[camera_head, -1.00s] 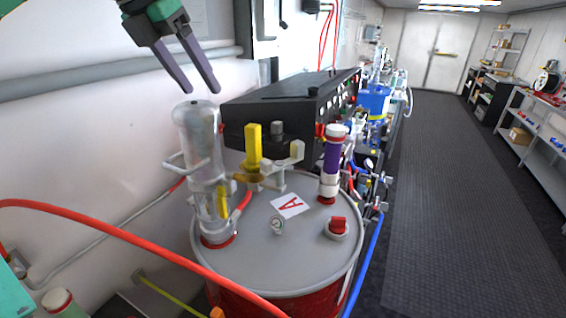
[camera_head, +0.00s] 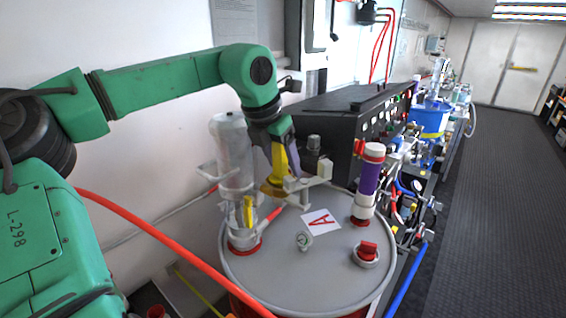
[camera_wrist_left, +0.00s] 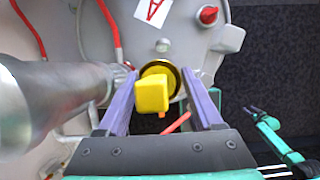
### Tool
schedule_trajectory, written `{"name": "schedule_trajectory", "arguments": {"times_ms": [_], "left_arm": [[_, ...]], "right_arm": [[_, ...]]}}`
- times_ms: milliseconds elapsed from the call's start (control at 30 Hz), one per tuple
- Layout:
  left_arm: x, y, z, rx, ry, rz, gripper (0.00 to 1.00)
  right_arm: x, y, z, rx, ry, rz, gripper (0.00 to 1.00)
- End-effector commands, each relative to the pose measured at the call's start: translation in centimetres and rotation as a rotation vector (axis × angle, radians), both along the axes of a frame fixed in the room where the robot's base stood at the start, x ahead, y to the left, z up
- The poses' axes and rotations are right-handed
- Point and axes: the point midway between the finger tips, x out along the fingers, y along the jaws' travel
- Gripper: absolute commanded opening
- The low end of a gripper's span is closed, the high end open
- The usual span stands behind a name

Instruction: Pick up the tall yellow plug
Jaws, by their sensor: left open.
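The tall yellow plug (camera_head: 279,172) stands on a fitting at the back of the grey drum lid (camera_head: 330,268), beside a clear cylinder. In the left wrist view its squared yellow top (camera_wrist_left: 152,93) sits between the two purple fingers. My left gripper (camera_head: 279,155) is open and points down around the plug's upper part, with gaps visible on both sides in the wrist view. Part of the plug is hidden behind the gripper in the head view. A green arm of mine shows at the right of the wrist view, with a small dark end, too small to read.
The clear cylinder (camera_head: 233,155) stands close left of the plug. A white valve fitting (camera_head: 307,180) is just right of it. A black control box (camera_head: 345,115) is behind. A purple-banded tube (camera_head: 368,185) stands on the lid's right. A red hose (camera_head: 165,245) crosses the front.

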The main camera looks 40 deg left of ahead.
Motion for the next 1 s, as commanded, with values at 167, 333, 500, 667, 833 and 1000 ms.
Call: {"name": "schedule_trajectory", "arguments": {"times_ms": [167, 333, 500, 667, 833, 1000], "left_arm": [[0.0, 0.0, -0.1, 0.000, -0.001, 0.000, 0.56], [0.0, 0.0, 0.0, 0.001, -0.001, 0.000, 0.00], [0.0, 0.0, 0.0, 0.000, -0.002, 0.000, 0.00], [0.0, 0.0, 0.1, 0.001, -0.002, 0.001, 0.00], [0.1, 0.1, 1.4, 0.003, -0.005, 0.004, 0.00], [0.1, 0.1, 5.4, 0.005, -0.006, 0.005, 0.00]], "right_arm": [[-0.7, 1.2, -0.3, 0.016, 0.011, -0.002, 0.60], [-1.5, 2.2, -0.4, 0.030, 0.023, -0.001, 0.60], [-1.5, 1.8, -0.4, 0.024, 0.022, 0.000, 0.60], [-1.4, 1.7, -0.4, 0.023, 0.021, 0.001, 0.60], [-1.3, 1.5, -0.6, 0.020, 0.020, 0.001, 0.60], [-1.2, 1.3, -1.1, 0.016, 0.019, 0.001, 0.60]]}}
